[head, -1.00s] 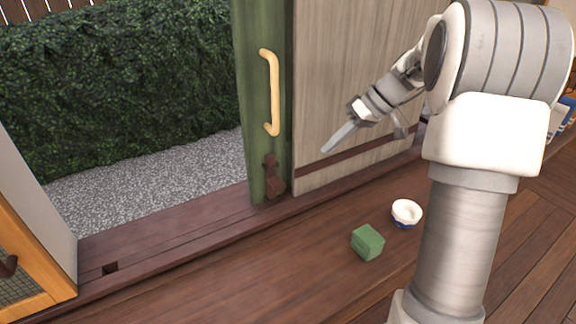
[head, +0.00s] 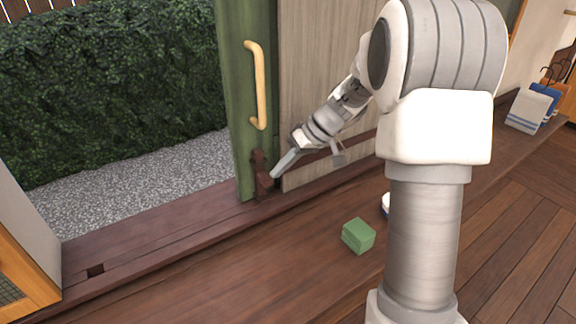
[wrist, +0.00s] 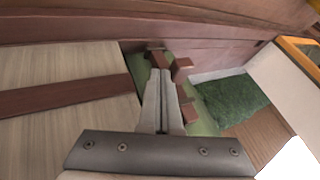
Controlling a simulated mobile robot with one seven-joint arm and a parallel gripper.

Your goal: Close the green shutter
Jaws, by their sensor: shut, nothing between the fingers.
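The green shutter (head: 237,90) stands upright at the right side of an opening, with a pale curved handle (head: 257,85) on it. A dark brown latch piece (head: 262,177) sits low on the shutter, and it also shows in the wrist view (wrist: 183,66). My gripper (head: 275,176) is shut and empty, its fingertips close to the latch. In the wrist view the shut fingers (wrist: 161,75) point at the latch parts; I cannot tell whether they touch. The green shutter face (wrist: 199,118) lies partly hidden behind the fingers.
A floor track (head: 150,225) with a small square hole (head: 95,270) runs along the opening. A green block (head: 358,236) and a mostly hidden white bowl (head: 385,204) are on the wooden floor. A grey wood panel (head: 310,95) stands right of the shutter.

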